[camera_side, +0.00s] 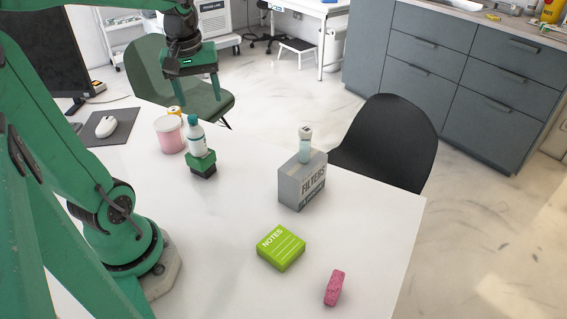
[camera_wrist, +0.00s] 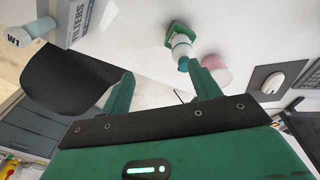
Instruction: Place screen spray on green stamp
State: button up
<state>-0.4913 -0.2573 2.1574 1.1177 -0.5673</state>
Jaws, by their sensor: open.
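A white bottle with a teal top, which looks like the screen spray (camera_side: 196,144), stands upright on the green stamp (camera_side: 203,163). The stamp has a dark lower part and rests on the white table. My gripper (camera_side: 191,92) is open and empty, raised above and behind the bottle, apart from it. In the wrist view, the screen spray (camera_wrist: 181,48) and green stamp (camera_wrist: 177,29) lie beyond my open fingers (camera_wrist: 165,82), nearer the right finger.
A grey FILTERS box (camera_side: 302,184) carries a pale bottle (camera_side: 305,147). A pink jar (camera_side: 169,135) stands left of the stamp. A green NOTES block (camera_side: 281,247) and a pink eraser-like block (camera_side: 335,288) lie in front. The table centre is clear.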

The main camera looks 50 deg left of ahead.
jog(key=s+d+m+t, duration=0.3)
jog(key=d+m+t, duration=0.1)
jog(key=d+m, duration=0.8)
jog(key=shift+s+d+r+h, duration=0.3)
jog(key=shift+s+d, duration=0.1)
jog(key=shift+d, duration=0.6)
